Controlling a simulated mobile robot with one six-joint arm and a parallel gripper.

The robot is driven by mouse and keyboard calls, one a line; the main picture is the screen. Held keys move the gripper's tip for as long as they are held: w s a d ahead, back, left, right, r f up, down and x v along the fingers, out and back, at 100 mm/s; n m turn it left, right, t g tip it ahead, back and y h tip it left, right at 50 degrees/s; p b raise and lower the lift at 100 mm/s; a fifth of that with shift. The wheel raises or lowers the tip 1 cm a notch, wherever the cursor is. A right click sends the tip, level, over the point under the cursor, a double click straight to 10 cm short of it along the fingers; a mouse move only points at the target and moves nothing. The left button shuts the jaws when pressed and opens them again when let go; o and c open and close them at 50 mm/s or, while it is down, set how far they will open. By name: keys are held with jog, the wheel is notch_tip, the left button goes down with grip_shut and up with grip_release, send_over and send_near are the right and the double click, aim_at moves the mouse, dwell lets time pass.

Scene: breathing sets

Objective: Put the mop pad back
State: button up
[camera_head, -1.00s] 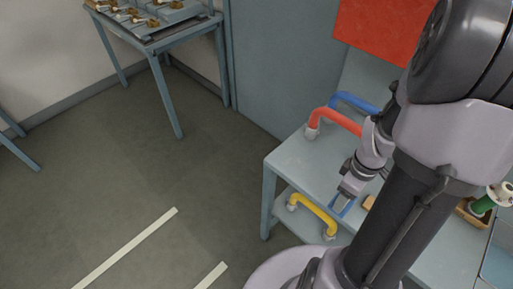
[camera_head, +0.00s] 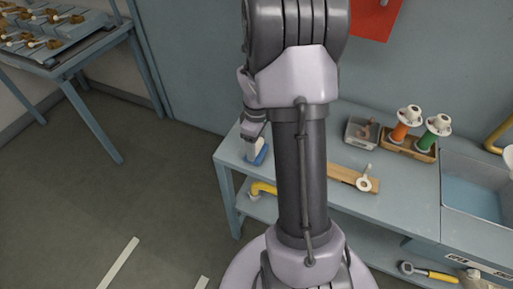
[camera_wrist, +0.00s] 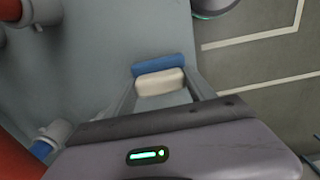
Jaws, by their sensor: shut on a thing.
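The mop pad is a small block with a white side and a blue side. In the wrist view its white part (camera_wrist: 160,82) sits between my two fingers, with the blue part just beyond. In the head view the pad (camera_head: 258,155) shows small and partly hidden at the left end of the grey-blue bench (camera_head: 228,152). My gripper (camera_wrist: 162,92) is shut on it. Whether the pad touches the bench top I cannot tell. My arm hides the middle of the bench in the head view.
A wooden board (camera_head: 340,173) with a white ring-ended piece, a grey tray (camera_head: 361,134), and a wooden holder (camera_head: 407,149) with orange and green handled items stand to the right. A sink (camera_head: 470,190) lies beyond. A yellow pipe (camera_head: 262,188) is below the bench's left end.

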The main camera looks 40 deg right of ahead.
jog(key=o, duration=1.3)
jog(key=shift+f, duration=0.15)
notch_tip(320, 180, up, 12)
jog(key=f+p, duration=0.1)
jog(key=p, duration=0.4)
jog(key=a+r+m+t, duration=0.2)
jog(key=a+r, duration=0.5)
jog(key=r, duration=0.1)
jog(key=shift+s+a+r+m+t+y+b, duration=0.4)
jog(key=shift+s+a+r+m+t, duration=0.45)
jog(key=shift+s+a, duration=1.85)
jog(key=shift+s+a+r+m+t+y+b, duration=0.35)
jog(key=shift+s+a+r+m, duration=0.9)
jog(key=shift+a, duration=2.8)
jog(key=shift+s+a+r+m+t+y+b, duration=0.25)
jog(key=shift+s+a+r+m+t+b, duration=0.35)
jog(key=shift+s+a+m, duration=1.5)
